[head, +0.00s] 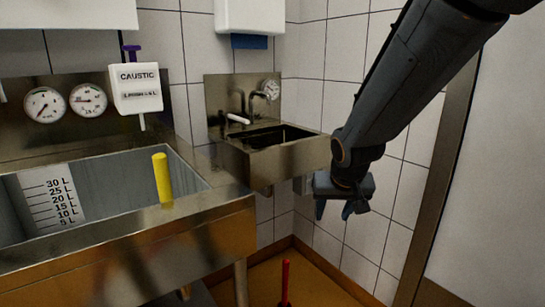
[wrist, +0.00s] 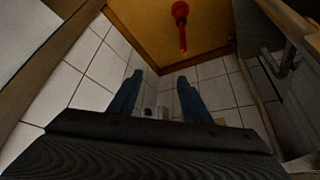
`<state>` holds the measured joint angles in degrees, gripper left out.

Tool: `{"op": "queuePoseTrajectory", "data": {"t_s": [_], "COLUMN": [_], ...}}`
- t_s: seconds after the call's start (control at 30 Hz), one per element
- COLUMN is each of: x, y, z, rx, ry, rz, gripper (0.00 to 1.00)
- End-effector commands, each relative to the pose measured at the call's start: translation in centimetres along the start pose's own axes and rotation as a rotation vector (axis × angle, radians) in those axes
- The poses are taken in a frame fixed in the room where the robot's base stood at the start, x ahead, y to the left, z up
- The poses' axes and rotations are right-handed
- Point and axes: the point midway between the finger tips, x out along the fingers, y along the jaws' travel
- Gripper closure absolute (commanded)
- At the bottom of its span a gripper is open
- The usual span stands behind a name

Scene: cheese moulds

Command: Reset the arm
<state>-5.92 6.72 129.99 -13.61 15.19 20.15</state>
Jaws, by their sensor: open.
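My gripper (head: 336,210) hangs at the end of my arm in the head view, in front of the white tiled wall and to the right of the small steel sink. Its fingers point down. In the wrist view my gripper (wrist: 158,88) shows two fingers spread well apart, with nothing between them. It touches nothing that I can see.
A large steel basin (head: 120,245) with a litre scale and a yellow cylinder (head: 162,178) stands at the left. A caustic dispenser (head: 136,88) hangs above it. The small sink (head: 300,157) is behind. A red-handled thing (head: 285,280) stands on the orange floor (head: 325,290).

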Motion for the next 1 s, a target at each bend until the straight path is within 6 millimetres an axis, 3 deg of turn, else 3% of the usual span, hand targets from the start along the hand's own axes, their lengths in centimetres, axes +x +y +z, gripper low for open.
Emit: {"op": "queuePoseTrajectory", "data": {"t_s": [0.03,0.1,0.2,0.4,0.6,0.67,1.0], "x": [-1.9,-3.8,-6.0,-9.3,-12.1,-12.9,-14.6], "y": [-0.7,-1.3,-2.0,-2.9,-3.6,-3.9,-1.8], "z": [2.8,6.5,10.8,17.0,22.0,23.5,21.8], "rx": [-0.026,-0.061,-0.101,-0.163,-0.218,-0.234,-0.178], "ry": [-0.055,-0.136,-0.229,-0.363,-0.468,-0.498,-0.498], "rz": [-0.001,-0.006,-0.02,-0.058,-0.103,-0.118,-0.085], "gripper": [0.55,0.55,0.55,0.55,0.55,0.55,0.55]}}
